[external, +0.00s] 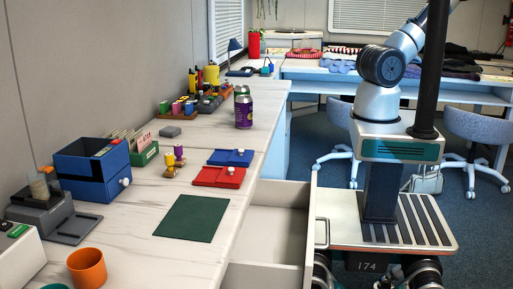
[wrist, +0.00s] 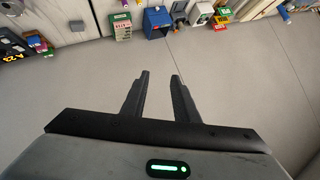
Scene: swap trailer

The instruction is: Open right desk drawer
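The desk (external: 190,120) runs along the left wall in the external view. A white drawer (external: 272,232) stands pulled out from its right side, and the visible part of its inside looks empty. A metal handle (external: 322,232) is on the drawer's front panel, close beside my base. My gripper (wrist: 160,75) shows in the wrist view with its two dark fingers apart and nothing between them. It faces a plain grey surface that looks like the wall, away from the drawer. My gripper is outside the external view, and the drawer cannot be made out in the wrist view.
The desk top holds a blue box (external: 92,170), a red tray (external: 218,177), a green mat (external: 192,218), an orange cup (external: 87,268) and a purple can (external: 243,110). Office chairs (external: 340,150) and a blue table (external: 410,84) stand behind my base. Some blue floor is clear at right.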

